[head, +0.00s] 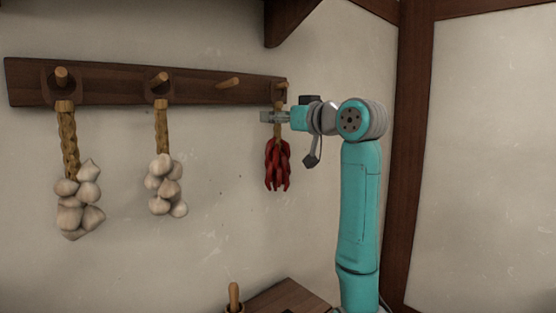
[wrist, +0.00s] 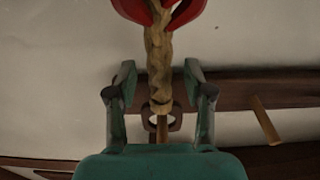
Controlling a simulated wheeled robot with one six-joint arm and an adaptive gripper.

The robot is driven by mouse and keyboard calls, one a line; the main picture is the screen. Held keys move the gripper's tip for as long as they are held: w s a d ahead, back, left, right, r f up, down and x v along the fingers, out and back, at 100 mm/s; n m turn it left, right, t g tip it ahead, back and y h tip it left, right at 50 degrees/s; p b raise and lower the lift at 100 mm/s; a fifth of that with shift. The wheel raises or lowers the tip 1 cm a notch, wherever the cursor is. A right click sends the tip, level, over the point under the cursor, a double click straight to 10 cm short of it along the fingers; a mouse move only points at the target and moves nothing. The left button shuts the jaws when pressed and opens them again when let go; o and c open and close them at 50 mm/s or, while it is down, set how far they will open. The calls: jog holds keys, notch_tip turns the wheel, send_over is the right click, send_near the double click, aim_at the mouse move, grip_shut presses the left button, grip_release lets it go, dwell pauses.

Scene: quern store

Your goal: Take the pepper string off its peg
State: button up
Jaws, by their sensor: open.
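The pepper string (head: 277,163) is a bunch of red peppers on a tan braid, hanging from the rightmost peg (head: 281,86) of a dark wooden rail. My gripper (head: 268,117) is at the braid, just below that peg, reaching in from the right. In the wrist view the braid (wrist: 158,70) runs between the two open fingers (wrist: 160,78) with a gap on both sides. The red peppers (wrist: 165,8) show at the top edge there, and the peg (wrist: 162,130) shows below the braid's looped end.
The peg rail (head: 120,82) also holds two garlic strings, one at the far left (head: 78,205) and one left of centre (head: 167,188). A dark shelf bracket (head: 285,18) is above, a timber post (head: 403,150) at right, and a wooden surface (head: 285,298) below.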

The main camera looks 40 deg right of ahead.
grip_shut()
jog(key=shift+r, duration=0.8)
jog(key=s, duration=1.8)
jog(key=shift+d+r, duration=0.2)
jog(key=shift+d, duration=0.1)
